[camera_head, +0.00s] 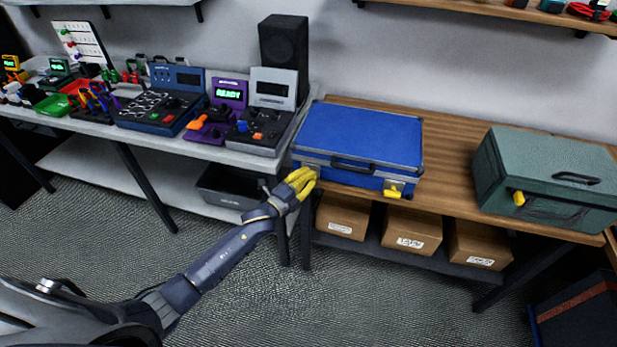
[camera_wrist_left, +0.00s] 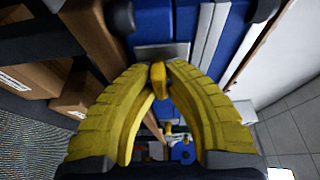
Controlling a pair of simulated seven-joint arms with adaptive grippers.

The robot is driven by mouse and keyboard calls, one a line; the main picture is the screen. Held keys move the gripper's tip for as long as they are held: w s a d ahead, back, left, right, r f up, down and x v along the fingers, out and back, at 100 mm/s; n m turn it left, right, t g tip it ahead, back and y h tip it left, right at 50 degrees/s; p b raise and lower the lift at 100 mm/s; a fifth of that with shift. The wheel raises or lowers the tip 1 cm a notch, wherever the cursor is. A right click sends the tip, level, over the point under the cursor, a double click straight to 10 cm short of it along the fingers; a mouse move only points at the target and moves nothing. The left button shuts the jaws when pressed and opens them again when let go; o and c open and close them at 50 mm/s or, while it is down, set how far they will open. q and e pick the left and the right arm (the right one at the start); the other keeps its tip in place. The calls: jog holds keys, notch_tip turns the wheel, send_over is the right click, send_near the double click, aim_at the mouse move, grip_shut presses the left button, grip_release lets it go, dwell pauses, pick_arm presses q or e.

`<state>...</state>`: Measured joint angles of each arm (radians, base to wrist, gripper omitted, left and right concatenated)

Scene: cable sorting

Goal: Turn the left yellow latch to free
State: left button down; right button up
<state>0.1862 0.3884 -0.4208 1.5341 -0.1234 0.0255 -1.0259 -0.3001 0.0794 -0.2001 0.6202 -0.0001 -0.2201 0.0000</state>
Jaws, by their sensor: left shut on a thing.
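A blue case (camera_head: 365,135) lies closed on the wooden bench, with a black handle at its front. My left gripper (camera_head: 301,180), with yellow fingers, is at the case's front left corner. In the left wrist view its fingertips (camera_wrist_left: 158,74) are shut on the small yellow left latch (camera_wrist_left: 158,80), in front of a metal plate on the blue case wall (camera_wrist_left: 152,22). The left latch is hidden by the fingers in the head view. The right yellow latch (camera_head: 394,188) shows at the case's front right. My right gripper is not in view.
A green case (camera_head: 540,170) with a yellow latch (camera_head: 519,198) stands to the right on the bench. Cardboard boxes (camera_head: 411,228) sit on the shelf below. Electronic devices (camera_head: 160,110) crowd the grey table at left. Bare wood (camera_head: 447,165) separates the two cases.

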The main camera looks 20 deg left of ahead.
pick_arm(q)
jog(key=shift+n, duration=0.3)
jog(key=n+t, duration=0.2)
jog(key=n, duration=0.3)
jog(key=n+t, duration=0.1)
jog(key=n, duration=0.1)
jog(key=n+t+y, duration=0.1)
jog(key=n, duration=0.2)
jog(key=shift+n+y, duration=0.3)
jog(key=n+t+y, duration=0.1)
jog(key=n+y, duration=0.1)
jog(key=n, duration=0.4)
jog(key=shift+n+t+y, duration=0.4)
jog(key=shift+n+y, duration=1.2)
jog(key=shift+n, duration=1.2)
jog(key=c, duration=1.7)
grip_release()
jog(key=shift+v, duration=6)
